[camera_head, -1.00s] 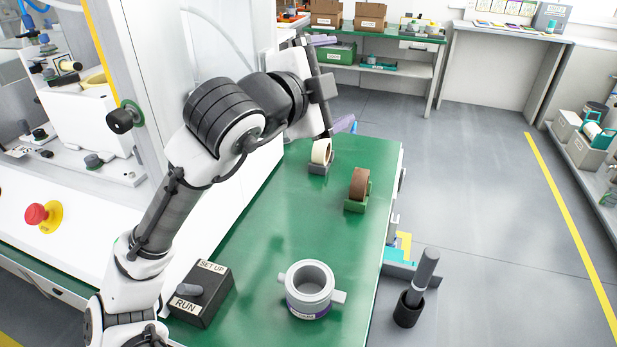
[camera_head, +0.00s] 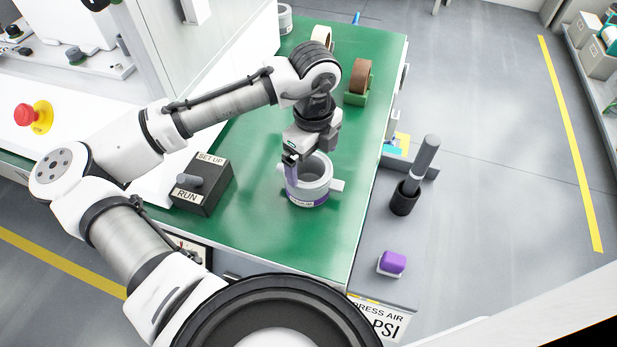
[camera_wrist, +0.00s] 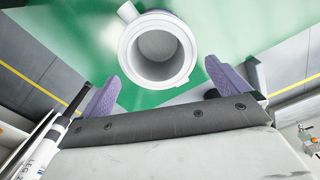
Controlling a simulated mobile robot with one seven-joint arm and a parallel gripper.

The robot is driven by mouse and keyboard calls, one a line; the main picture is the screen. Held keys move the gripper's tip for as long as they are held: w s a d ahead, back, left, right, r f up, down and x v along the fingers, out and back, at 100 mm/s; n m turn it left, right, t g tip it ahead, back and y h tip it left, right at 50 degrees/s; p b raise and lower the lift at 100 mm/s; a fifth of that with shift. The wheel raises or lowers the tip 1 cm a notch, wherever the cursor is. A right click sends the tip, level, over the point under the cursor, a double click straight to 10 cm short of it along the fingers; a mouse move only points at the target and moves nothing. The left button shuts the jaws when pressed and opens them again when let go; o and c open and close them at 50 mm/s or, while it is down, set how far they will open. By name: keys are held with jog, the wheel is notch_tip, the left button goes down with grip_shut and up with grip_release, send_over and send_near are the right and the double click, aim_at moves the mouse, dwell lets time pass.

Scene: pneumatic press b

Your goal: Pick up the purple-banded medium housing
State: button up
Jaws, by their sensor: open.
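The purple-banded medium housing (camera_head: 318,181) is a grey ring-shaped part with side stubs and a purple label band low on its wall. It stands upright on the green table near the front edge. In the wrist view the housing (camera_wrist: 158,86) shows its round opening from above, ahead of and between the finger tips. My gripper (camera_head: 291,170) is at the housing's left rim in the head view, pointing down. In the wrist view my gripper (camera_wrist: 164,80) has its two purple fingers wide apart, with nothing between them held. Whether a finger touches the housing cannot be told.
A dark RUN/SET UP switch box (camera_head: 202,184) stands left of the housing. Brown (camera_head: 360,78) and cream (camera_head: 321,36) rolls on holders stand further back on the green table (camera_head: 255,225). A black cup with a grey-handled tool (camera_head: 405,196) is off to the right.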

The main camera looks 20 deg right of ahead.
aim_at(308, 174)
jog(key=shift+w+a+f, duration=0.1)
jog(key=shift+f, duration=1)
jog(key=shift+w+a+f, duration=0.15)
jog(key=shift+f, duration=0.95)
jog(key=shift+w+a+f, duration=0.1)
jog(key=shift+f, duration=1)
jog(key=c, duration=1)
